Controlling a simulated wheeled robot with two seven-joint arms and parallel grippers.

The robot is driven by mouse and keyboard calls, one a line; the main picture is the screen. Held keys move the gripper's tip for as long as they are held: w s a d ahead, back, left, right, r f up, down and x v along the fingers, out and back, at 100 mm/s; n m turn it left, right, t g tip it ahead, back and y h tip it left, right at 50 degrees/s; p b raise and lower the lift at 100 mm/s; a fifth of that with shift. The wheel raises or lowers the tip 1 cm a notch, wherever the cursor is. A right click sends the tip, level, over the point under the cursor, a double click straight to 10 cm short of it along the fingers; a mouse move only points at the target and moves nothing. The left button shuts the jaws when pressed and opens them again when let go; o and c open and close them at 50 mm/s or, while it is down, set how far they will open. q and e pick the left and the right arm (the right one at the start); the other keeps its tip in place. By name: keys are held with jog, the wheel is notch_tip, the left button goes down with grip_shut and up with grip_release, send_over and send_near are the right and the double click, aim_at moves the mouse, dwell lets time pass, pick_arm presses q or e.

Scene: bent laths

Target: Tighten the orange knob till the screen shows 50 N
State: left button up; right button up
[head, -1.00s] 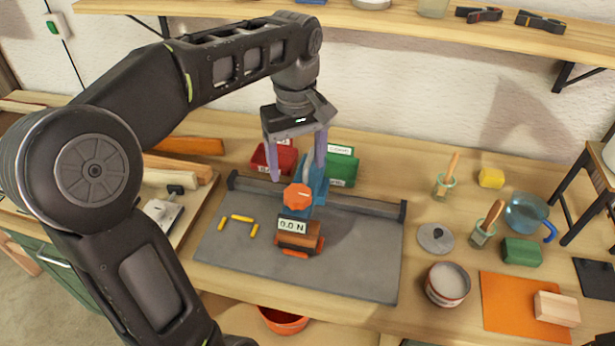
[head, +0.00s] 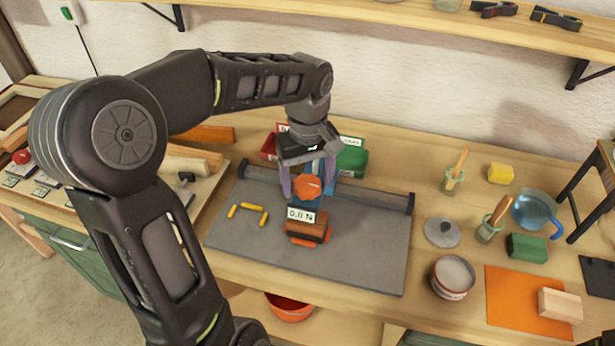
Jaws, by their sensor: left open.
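The orange knob (head: 308,187) sits at the top front of a blue clamp (head: 325,166) standing on a grey mat (head: 350,250). A small screen (head: 300,214) just below the knob reads 0.0 N. A brown wooden block (head: 306,229) lies below the screen, with an orange piece under it. My left gripper (head: 308,188) points down with its purple fingers apart, one on each side of the knob. I cannot tell whether the fingers touch it. The gripper hides part of the clamp. My right gripper is not in view.
Red (head: 269,147) and green (head: 351,161) bins stand behind the clamp. A dark rail (head: 375,198) runs along the mat's back edge. Several yellow sticks (head: 248,207) lie left on the mat. A white-topped tin (head: 453,277) and an orange sheet (head: 510,300) lie right.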

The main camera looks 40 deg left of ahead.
pick_arm(q)
jog(key=shift+c, duration=0.4)
jog(key=c, duration=1.3)
